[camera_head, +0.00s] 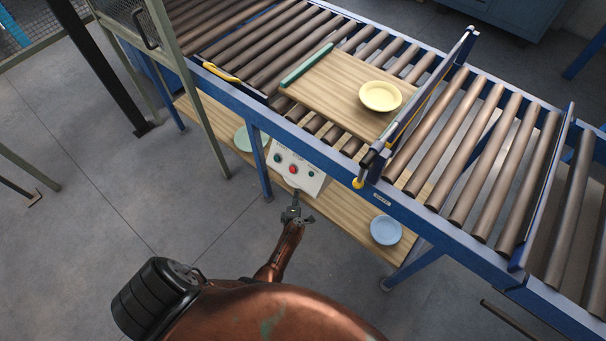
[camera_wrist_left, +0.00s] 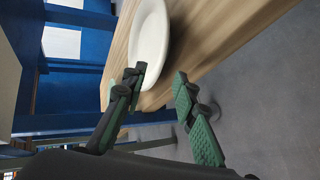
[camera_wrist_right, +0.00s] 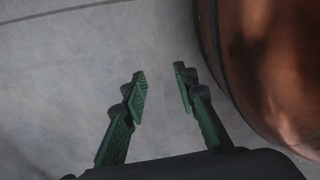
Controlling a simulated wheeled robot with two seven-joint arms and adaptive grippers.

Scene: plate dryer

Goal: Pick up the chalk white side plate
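A white plate (camera_wrist_left: 150,38) lies on the wooden lower shelf (camera_wrist_left: 205,50) in the left wrist view. I cannot make it out in the head view, where the conveyor and control box may hide it. My left gripper (camera_wrist_left: 160,83) is open and empty. Its fingertips are just short of the plate's near rim, which shows in the gap between them. In the head view my left gripper (camera_head: 291,206) is in front of the shelf, below the control box. My right gripper (camera_wrist_right: 161,82) is open and empty over bare floor in the right wrist view.
A control box (camera_head: 297,171) hangs on the blue conveyor frame above the shelf. A blue plate (camera_head: 386,230) and a pale green plate (camera_head: 244,138) lie on the shelf. A yellow bowl-like plate (camera_head: 380,96) sits on a board (camera_head: 335,90) on the rollers. Floor in front is clear.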

